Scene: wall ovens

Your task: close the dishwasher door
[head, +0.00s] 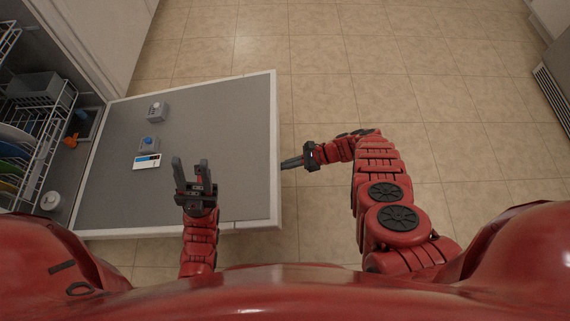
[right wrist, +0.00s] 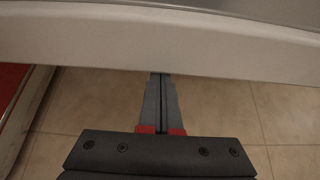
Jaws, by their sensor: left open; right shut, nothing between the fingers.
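The dishwasher door (head: 215,125) is folded down, its grey inner face up, reaching right from the dishwasher in the head view. My left gripper (head: 190,166) is open and empty, seen above the near part of the door. My right gripper (head: 284,164) is shut and empty, its tips at the door's outer right edge. In the right wrist view the shut fingers (right wrist: 158,80) point at the door's pale edge (right wrist: 150,40), and the tips appear to go under or against it; I cannot tell if they touch.
The dishwasher rack (head: 45,140) holds plates and a grey basket at the left. An orange item (head: 71,140) lies by the hinge side. Cabinet fronts (head: 105,35) stand at the upper left. Tiled floor (head: 430,90) is clear to the right.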

